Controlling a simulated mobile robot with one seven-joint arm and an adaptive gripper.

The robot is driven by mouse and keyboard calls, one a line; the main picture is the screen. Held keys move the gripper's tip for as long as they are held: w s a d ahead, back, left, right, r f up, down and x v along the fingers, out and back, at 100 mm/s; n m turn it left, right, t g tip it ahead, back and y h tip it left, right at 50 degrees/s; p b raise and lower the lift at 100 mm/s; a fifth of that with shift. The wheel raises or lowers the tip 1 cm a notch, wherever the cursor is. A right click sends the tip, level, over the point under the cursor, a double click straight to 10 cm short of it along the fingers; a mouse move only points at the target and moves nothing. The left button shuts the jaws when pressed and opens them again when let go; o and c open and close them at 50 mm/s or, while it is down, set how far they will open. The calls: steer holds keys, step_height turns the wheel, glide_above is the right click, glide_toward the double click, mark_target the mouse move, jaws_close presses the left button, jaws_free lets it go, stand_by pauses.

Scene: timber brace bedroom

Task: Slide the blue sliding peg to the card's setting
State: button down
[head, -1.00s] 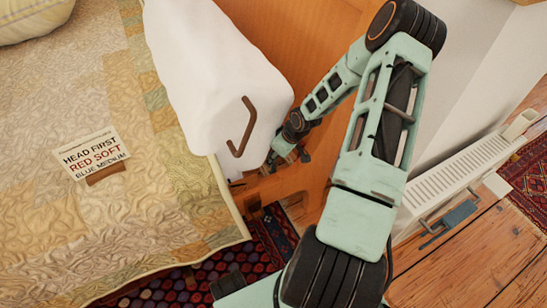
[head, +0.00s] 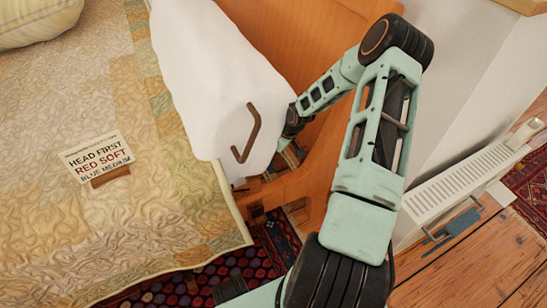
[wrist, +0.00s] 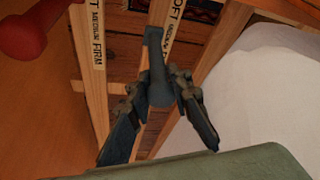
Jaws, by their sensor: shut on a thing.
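The card (head: 97,160) stands on the bed in a small wooden holder and reads "HEAD FIRST, RED SOFT, BLUE MEDIUM". In the wrist view, the blue sliding peg (wrist: 155,57) rises between wooden rails, and my gripper (wrist: 158,88) is shut on it. A label with "SOFT" and a partly hidden word (wrist: 174,25) lies on the rail right of the peg. Another label with "MEDIUM FIRM" (wrist: 96,40) lies on the rail to its left. A red peg (wrist: 24,37) shows at the upper left. In the head view, the white cover and arm mostly hide my gripper.
The white draped bundle (head: 215,80) with a brown hook (head: 248,135) hangs close left of my arm. The orange wooden bed end (head: 335,135) is beside it. A white radiator (head: 455,190) stands at the right. The quilted bed (head: 70,220) fills the left.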

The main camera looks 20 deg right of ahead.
steer(key=c, duration=1.7)
jaws_free()
steer(key=shift+c, duration=0.2)
steer(key=v, duration=1.2)
steer(key=shift+d, duration=0.1)
